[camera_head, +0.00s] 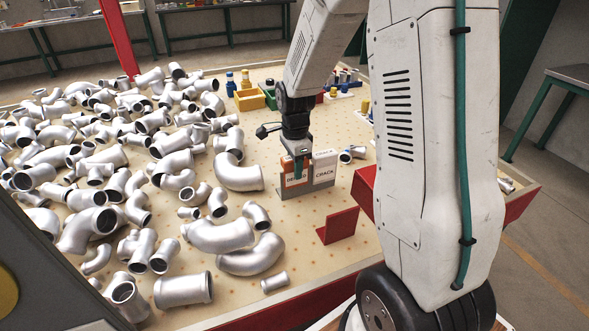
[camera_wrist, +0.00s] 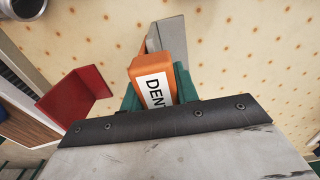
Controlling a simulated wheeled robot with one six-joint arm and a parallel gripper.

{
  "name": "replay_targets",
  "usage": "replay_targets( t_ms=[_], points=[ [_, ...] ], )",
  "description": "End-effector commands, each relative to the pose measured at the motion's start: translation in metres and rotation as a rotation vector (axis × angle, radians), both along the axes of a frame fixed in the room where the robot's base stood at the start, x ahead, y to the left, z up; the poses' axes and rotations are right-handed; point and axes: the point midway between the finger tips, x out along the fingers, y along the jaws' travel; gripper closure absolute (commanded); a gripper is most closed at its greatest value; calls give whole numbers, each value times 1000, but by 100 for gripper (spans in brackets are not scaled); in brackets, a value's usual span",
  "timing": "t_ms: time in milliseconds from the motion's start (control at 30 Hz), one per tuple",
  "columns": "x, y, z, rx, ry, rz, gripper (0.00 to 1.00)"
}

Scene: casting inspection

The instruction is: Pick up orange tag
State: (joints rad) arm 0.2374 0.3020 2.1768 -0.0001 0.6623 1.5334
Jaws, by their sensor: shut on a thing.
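In the wrist view the orange tag (camera_wrist: 160,66) shows "DEN", with the end of the word cut off. The green fingers of my gripper (camera_wrist: 158,88) are shut on it, one on each side. Whether the orange tag's lower edge touches the table is not clear.
Silvery pipe elbows (camera_head: 222,236) crowd the left and front of the perforated table. A red bracket (camera_head: 339,226) stands in front of the tags, also in the wrist view (camera_wrist: 75,96). Yellow (camera_head: 249,100) and green bins sit behind.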

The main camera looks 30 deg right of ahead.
Motion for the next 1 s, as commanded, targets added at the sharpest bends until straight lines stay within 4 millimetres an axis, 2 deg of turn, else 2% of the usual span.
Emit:
replay_targets(
  t_ms=[167, 700, 1000],
  points=[
    [1, 0, 28, -1, -5, 0, 92],
    [-110, -44, 35, 0, -1, -5, 92],
    [-143, -57, 38, 0, 0, -1, 92]
  ],
)
